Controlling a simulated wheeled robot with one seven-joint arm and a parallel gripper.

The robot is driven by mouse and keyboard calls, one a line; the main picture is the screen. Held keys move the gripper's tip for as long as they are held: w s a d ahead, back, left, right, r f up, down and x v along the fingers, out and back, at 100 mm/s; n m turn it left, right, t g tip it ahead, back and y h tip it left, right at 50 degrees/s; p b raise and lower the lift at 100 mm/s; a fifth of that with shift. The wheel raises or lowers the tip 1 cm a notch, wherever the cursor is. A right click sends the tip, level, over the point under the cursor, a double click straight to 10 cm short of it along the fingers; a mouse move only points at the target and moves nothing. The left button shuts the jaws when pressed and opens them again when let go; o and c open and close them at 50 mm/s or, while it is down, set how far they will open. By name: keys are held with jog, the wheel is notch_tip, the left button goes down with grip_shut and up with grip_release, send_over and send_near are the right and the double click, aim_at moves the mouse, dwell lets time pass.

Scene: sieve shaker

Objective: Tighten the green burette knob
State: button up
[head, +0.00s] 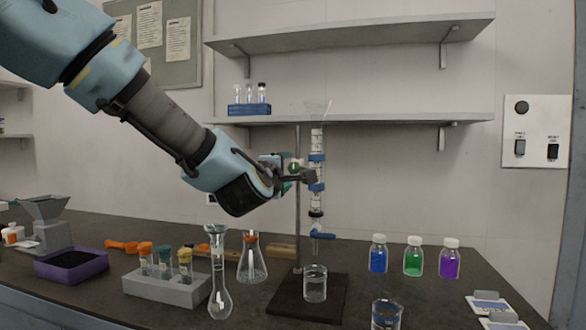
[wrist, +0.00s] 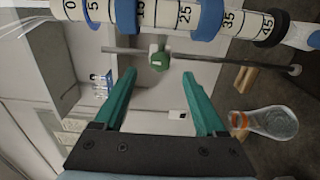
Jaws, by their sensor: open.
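The green knob (wrist: 159,61) sits on the clamp at the stand rod, beside the burette (wrist: 170,14) with its printed scale and blue rings. In the head view the green knob (head: 294,166) is small and partly covered by my gripper (head: 300,172), and the burette (head: 316,200) hangs upright beside the rod. My gripper (wrist: 159,76) is open, its two teal fingers on either side of the knob's line. The knob shows just beyond the fingertips, centred between them. Whether the fingers overlap it in depth I cannot tell.
A beaker (head: 315,285) stands under the burette on the dark stand base (head: 283,300). Flasks (head: 252,262), a grey vial rack (head: 168,287) and three colored bottles (head: 413,259) stand on the bench. A shelf (head: 400,118) runs behind the burette.

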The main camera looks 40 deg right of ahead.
aim_at(294, 168)
jog(key=shift+p+x, duration=0.6)
jog(key=shift+x, duration=2.35)
jog(key=shift+c, duration=0.2)
grip_shut()
